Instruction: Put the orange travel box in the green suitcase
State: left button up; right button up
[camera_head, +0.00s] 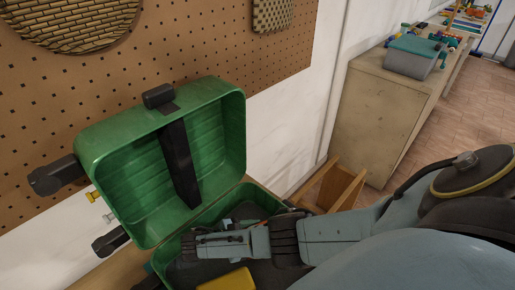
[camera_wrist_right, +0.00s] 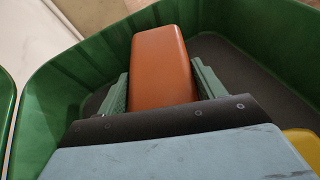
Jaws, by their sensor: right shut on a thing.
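The green suitcase (camera_head: 222,212) stands open at the lower middle of the head view, its lid (camera_head: 140,180) raised against the wall side. My right arm reaches in from the right, and my right gripper (camera_wrist_right: 162,88) is down inside the suitcase's base. The gripper is shut on the orange travel box (camera_wrist_right: 160,55), which shows between its two fingers in the right wrist view. Green suitcase walls (camera_wrist_right: 60,75) and a dark floor surround the box. I cannot tell whether it touches the floor. In the head view my arm mostly hides it. My left gripper is not in view.
A yellow thing (camera_head: 228,280) lies in the suitcase beside my right gripper. A pegboard (camera_head: 190,45) rises behind the lid. A wooden stool (camera_head: 335,187) and a beige cabinet (camera_head: 385,115) with a teal-lidded bin (camera_head: 412,60) stand to the right.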

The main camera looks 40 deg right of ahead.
notch_tip(320, 180, down, 2)
jog(key=shift+f+b, duration=0.1)
jog(key=shift+b, duration=0.35)
jog(key=o, duration=1.2)
jog(key=shift+o, duration=0.2)
jog(key=shift+r, duration=0.2)
jog(key=v, duration=1.2)
jog(key=shift+s, duration=0.1)
